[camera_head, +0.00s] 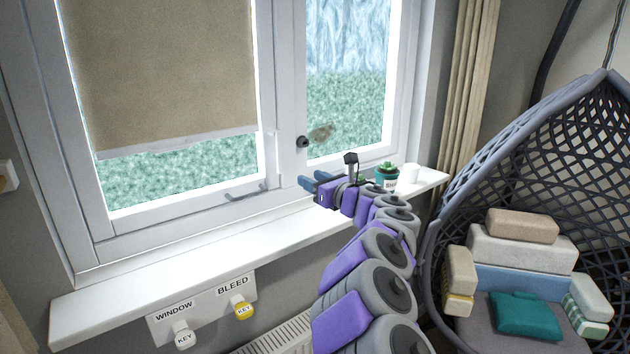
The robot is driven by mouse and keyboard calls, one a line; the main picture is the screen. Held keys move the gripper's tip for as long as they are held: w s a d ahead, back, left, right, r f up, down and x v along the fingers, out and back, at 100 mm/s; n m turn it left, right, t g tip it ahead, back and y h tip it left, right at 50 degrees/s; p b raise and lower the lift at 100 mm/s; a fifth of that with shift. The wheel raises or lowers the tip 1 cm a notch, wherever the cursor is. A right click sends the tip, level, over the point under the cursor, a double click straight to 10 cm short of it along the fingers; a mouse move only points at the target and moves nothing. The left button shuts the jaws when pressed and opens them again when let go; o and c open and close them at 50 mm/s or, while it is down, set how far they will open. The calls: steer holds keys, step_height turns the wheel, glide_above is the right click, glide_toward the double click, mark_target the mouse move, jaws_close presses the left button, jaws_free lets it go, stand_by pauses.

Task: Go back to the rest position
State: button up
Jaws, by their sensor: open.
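My gripper (311,181) is at the end of my purple and grey arm, which reaches up from the bottom of the picture. Its two blue-grey fingers point left, above the white window sill (190,262) and in front of the window frame. The fingers are apart with nothing visible between them.
A hanging wicker chair (520,150) with several cushions fills the right. A window handle (247,193) juts out left of my gripper.

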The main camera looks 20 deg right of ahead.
steer(key=shift+s+d, duration=0.1)
steer(key=shift+s, duration=0.15)
steer(key=shift+r, duration=0.1)
